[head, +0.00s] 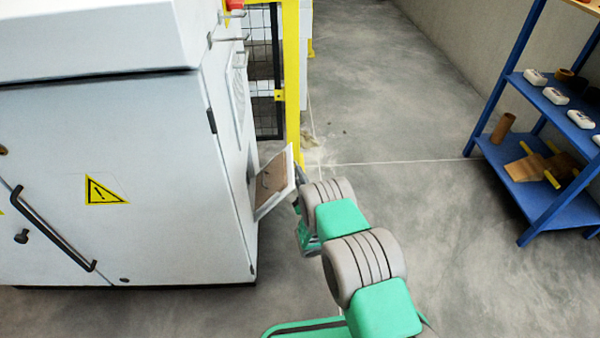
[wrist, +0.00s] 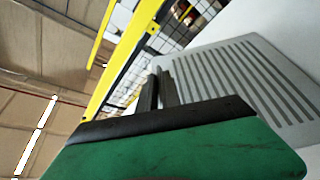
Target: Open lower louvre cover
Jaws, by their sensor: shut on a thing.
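The lower louvre cover (head: 276,184) stands swung out from the low right side of the grey machine. A brownish inner face shows inside its pale frame. My gripper (head: 298,180) is at the cover's outer right edge, partly hidden by my arm in the head view. In the wrist view, the two dark fingers of my gripper (wrist: 161,88) are close together at the left edge of a grey slotted panel (wrist: 250,85). The fingers are shut on the cover's edge; their exact contact is hard to see.
The grey machine (head: 110,170) fills the left, with a louvred panel (head: 240,92) higher on its side. A yellow-framed mesh fence (head: 291,80) stands just behind the cover. A blue shelf (head: 555,190) with several items is at right. The floor between is clear.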

